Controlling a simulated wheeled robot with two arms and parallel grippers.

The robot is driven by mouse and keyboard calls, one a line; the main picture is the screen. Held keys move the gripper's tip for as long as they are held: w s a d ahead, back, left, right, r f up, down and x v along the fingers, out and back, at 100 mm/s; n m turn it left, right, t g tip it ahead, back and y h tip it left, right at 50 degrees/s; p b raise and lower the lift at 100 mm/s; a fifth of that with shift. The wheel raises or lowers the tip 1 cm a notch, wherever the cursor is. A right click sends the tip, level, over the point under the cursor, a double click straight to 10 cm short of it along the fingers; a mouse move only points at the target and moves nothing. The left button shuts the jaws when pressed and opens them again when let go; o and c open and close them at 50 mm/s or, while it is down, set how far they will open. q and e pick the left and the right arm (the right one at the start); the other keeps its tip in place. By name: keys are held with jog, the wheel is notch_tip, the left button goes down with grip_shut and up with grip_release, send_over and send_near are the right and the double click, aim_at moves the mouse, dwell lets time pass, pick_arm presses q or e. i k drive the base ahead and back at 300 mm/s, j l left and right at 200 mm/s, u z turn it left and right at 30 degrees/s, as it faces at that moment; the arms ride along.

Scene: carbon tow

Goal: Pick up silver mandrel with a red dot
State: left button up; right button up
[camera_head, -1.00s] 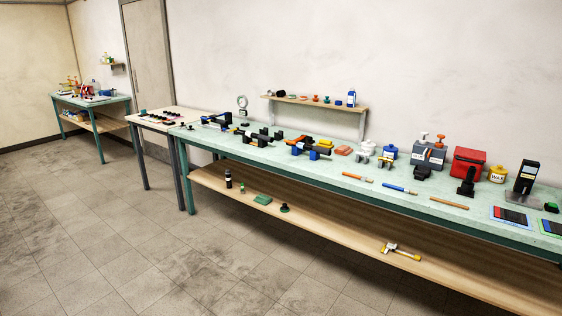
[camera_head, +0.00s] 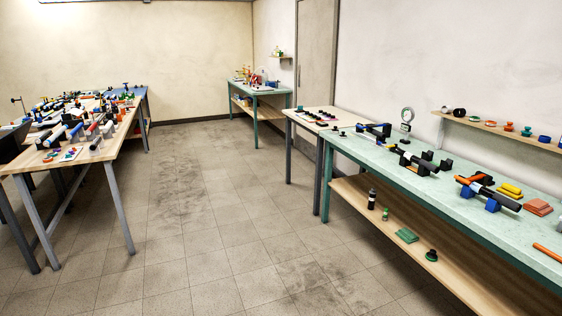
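I cannot make out a silver mandrel with a red dot at this distance. Several small rod-like pieces (camera_head: 96,126) lie on the wooden-topped table (camera_head: 22,163) at the left, some dark, some blue, some pale. On the green-topped bench (camera_head: 350,152) at the right, dark cylinders rest on supports, one on black blocks (camera_head: 420,163) and one on blue blocks (camera_head: 492,194). Neither of my grippers shows in the head view.
A wide tiled aisle (camera_head: 205,225) is free between the left table and right bench. A small table (camera_head: 312,123) adjoins the bench, and another green bench (camera_head: 262,88) stands in the far corner. A wall shelf (camera_head: 500,130) hangs at right.

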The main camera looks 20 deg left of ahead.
aim_at(105, 129)
jog(key=i+j+u, duration=0.15)
jog(key=i+u, duration=0.3)
jog(key=i, duration=0.15)
jog(key=i+u, duration=0.7)
jog(key=i, duration=0.95)
jog(key=i+l+u, duration=0.2)
jog(key=i, duration=0.9)
jog(key=i+j+u, duration=0.2)
jog(key=i+j, duration=0.3)
jog(key=i+j+u, duration=0.15)
jog(key=i+j, duration=0.25)
jog(key=i, duration=0.15)
